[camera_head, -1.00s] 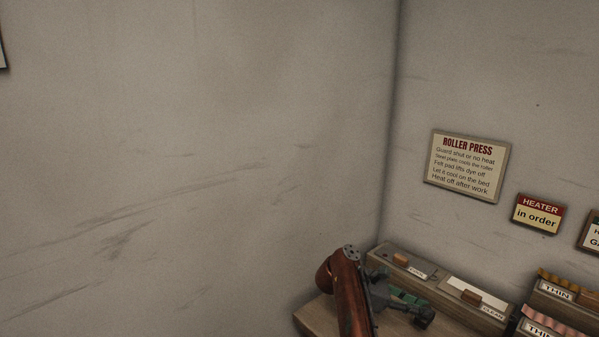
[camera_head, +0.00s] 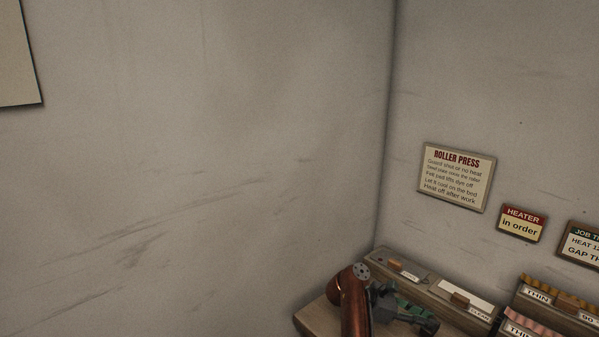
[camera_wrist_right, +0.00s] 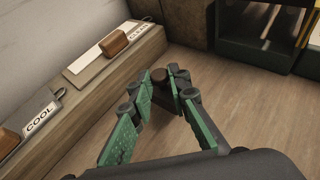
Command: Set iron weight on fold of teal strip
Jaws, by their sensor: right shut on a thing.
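My right gripper (camera_head: 425,325) is at the lower right of the head view, over the wooden bench, close to the tray row. My left gripper is not in view.
A wooden tray row with COOL (camera_wrist_right: 40,118) and CLEAN (camera_wrist_right: 138,38) labels and brown blocks runs along the wall. THIN-labelled racks (camera_head: 537,295) stand to its right. The bench top (camera_wrist_right: 240,100) beside the gripper is bare. Signs, including ROLLER PRESS (camera_head: 457,178), hang on the wall.

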